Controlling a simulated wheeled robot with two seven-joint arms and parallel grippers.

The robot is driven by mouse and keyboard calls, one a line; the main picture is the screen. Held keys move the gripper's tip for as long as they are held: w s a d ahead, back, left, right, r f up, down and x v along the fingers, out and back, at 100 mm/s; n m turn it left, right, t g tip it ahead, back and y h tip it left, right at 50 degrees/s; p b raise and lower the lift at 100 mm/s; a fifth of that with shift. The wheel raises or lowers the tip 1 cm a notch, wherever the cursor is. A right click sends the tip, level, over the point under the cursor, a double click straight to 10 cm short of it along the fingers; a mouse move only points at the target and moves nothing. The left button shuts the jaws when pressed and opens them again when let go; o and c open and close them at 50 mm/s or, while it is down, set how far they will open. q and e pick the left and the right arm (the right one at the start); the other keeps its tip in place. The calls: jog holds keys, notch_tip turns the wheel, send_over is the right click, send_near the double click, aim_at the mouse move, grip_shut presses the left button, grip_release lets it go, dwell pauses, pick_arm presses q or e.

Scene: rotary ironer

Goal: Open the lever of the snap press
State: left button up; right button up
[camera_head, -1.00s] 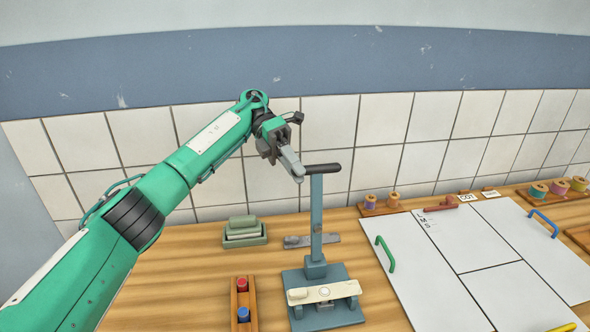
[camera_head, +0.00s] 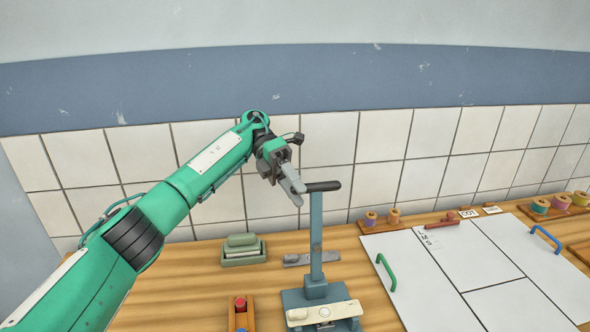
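The snap press stands on the table in the head view, with a blue-grey base (camera_head: 290,298) and a cream bar (camera_head: 324,313) across its front. Its lever (camera_head: 316,235) is a blue-grey post that stands upright, topped by a dark cross handle (camera_head: 324,186). My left gripper (camera_head: 295,190) is at the left end of the handle, its grey fingers angled down to the right. They overlap or nearly touch the handle end in this view; contact is unclear. The finger gap cannot be made out. My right gripper is not in view.
A green box (camera_head: 244,252) and a flat metal plate (camera_head: 298,260) lie behind the press. A wooden rack (camera_head: 239,308) with red and blue pieces stands left of it. White panels with a green handle (camera_head: 386,271) lie to the right. A tiled wall is behind.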

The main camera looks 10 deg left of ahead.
pick_arm(q)
notch_tip(320, 180, up, 20)
jog(key=p, duration=0.3)
jog(key=shift+f, duration=0.15)
